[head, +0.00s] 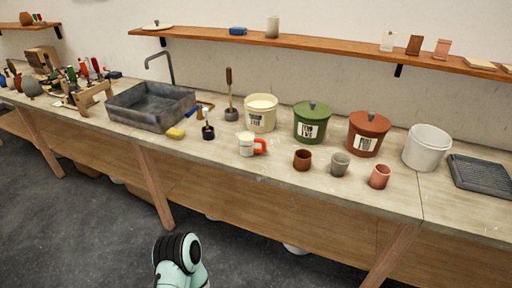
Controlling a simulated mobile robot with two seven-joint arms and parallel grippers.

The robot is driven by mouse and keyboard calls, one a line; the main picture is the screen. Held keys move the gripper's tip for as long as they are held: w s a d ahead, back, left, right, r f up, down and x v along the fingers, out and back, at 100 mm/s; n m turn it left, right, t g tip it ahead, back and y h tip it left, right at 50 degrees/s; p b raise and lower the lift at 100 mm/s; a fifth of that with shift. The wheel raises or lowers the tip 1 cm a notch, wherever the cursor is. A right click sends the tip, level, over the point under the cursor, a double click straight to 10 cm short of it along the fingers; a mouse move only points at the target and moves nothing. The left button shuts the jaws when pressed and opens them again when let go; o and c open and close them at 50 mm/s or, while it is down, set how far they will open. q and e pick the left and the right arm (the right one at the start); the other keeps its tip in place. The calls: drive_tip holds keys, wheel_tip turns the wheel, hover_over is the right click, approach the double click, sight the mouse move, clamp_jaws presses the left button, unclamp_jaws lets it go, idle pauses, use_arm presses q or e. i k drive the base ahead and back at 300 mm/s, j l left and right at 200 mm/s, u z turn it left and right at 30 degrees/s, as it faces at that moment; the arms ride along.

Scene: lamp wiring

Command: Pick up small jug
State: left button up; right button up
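The small jug (246,145) stands upright near the front edge of the workbench (200,154), about the middle of the head view. It has a pale body and a red-orange handle pointing right. Neither of my grippers shows. Only a teal and black link of one of my arms shows at the bottom, below the bench front and well apart from the jug.
A cream tub (261,113), a green lidded pot (312,122) and a red-brown lidded pot (368,133) stand behind. Three small cups, including a brown one (302,160), stand to the right. A yellow sponge (176,133) and grey sink (150,106) are left.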

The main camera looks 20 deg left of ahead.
sight(252, 145)
drive_tip(key=i+j+z, duration=0.1)
drive_tip(key=j+z, duration=0.15)
drive_tip(key=j, duration=0.4)
drive_tip(key=i+j+z, duration=0.1)
drive_tip(key=j+z, duration=0.15)
drive_tip(key=j, duration=0.45)
